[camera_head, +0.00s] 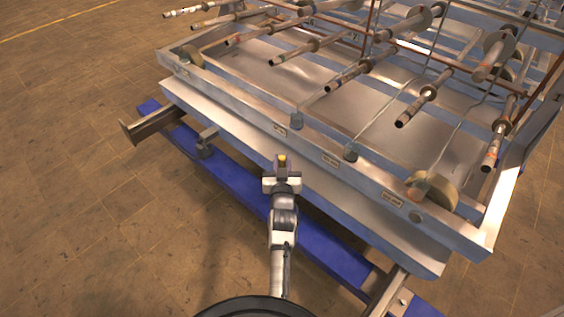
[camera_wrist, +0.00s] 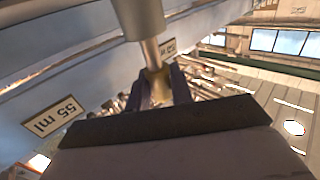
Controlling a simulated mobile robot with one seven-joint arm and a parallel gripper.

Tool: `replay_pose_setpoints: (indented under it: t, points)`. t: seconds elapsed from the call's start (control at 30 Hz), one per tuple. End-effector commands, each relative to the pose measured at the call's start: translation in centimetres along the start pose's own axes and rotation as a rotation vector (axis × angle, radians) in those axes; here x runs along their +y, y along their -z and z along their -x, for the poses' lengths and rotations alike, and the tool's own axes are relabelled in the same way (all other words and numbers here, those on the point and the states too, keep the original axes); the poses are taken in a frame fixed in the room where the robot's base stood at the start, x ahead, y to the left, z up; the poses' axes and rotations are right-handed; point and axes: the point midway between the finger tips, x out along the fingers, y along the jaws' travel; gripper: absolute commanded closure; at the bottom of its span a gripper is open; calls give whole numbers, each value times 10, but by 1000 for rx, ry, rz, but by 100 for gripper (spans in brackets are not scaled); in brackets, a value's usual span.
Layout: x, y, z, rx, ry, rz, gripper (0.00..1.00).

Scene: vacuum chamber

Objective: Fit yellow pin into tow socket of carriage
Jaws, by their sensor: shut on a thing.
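My gripper (camera_head: 282,168) is shut on the yellow pin (camera_head: 283,158), which shows as a small yellow tip between the fingers, in front of the carriage's near rail. In the wrist view my dark fingers (camera_wrist: 166,86) close around the yellow part of the pin (camera_wrist: 158,88). A bright rod rises from there to a grey cylinder (camera_wrist: 140,18); I cannot tell whether that belongs to the pin or the carriage. The carriage (camera_head: 240,132) is a large metal frame with rails. I cannot single out its tow socket.
A blue beam (camera_head: 232,182) runs below the carriage's near edge, under my arm. Labels (camera_head: 330,161) mark the near rail. The brown floor (camera_head: 80,180) at left is clear.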

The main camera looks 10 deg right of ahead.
Motion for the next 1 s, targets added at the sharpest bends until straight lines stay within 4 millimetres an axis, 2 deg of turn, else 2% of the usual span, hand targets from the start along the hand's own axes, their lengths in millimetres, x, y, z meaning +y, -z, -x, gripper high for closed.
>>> replay_pose_setpoints:
  t: [0.93,0.97,1.0]
  points:
    - [0,-33,0,1,0,0,100]
    - [0,-30,0,2,0,0,74]
    - [0,-30,0,1,0,0,69]
